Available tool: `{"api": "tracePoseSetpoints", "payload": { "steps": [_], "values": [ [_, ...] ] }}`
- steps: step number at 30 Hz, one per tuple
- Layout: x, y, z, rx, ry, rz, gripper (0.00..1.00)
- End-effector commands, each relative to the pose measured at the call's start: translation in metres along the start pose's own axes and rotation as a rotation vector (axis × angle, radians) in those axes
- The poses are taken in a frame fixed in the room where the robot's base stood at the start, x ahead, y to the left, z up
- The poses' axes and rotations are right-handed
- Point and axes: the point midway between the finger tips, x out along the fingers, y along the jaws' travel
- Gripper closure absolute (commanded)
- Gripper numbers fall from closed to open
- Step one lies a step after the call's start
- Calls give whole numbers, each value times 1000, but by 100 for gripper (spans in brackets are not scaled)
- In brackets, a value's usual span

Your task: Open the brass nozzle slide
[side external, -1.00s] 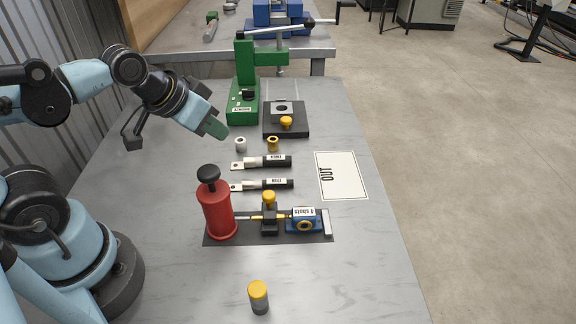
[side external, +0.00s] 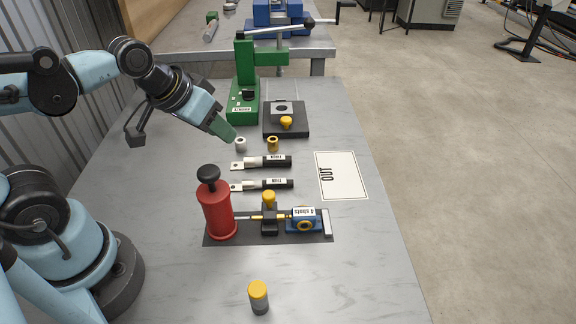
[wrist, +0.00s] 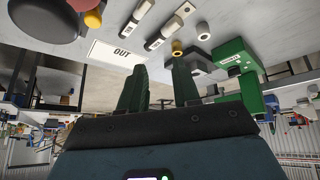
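A red pump bottle (side external: 217,209) with a black knob stands upright at the left end of a dark base plate (side external: 244,238). Beside it a thin brass-coloured slide (side external: 257,217) runs through a black block with a yellow knob (side external: 268,197) towards a blue block (side external: 297,225) labelled "4 shots". The slide's exact position is too small to tell. My gripper (side external: 231,137) is in the air up and behind the pump, near a small grey ring, apart from the slide. The wrist view shows its two green fingers (wrist: 160,85) spread with nothing between them.
A green press (side external: 243,85), a dark plate with a yellow knob (side external: 286,122), grey (side external: 240,144) and brass (side external: 272,144) rings, and two black-handled tools (side external: 270,161) lie behind the base. An "OUT" card (side external: 345,175) lies right. A yellow-capped cylinder (side external: 258,296) stands in front.

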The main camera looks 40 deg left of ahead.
Motion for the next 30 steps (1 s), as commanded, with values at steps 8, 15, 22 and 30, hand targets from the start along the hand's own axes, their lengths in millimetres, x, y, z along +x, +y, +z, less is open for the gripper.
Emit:
{"api": "tracePoseSetpoints", "payload": {
  "steps": [8,15,22,30],
  "values": [
    [3,24,-18,-423,-307,34,48],
    [11,47,-32,-778,-611,-25,48],
    [17,59,-39,-973,-806,-117,48],
    [24,64,-34,-1016,-852,-145,48]
  ]
}}
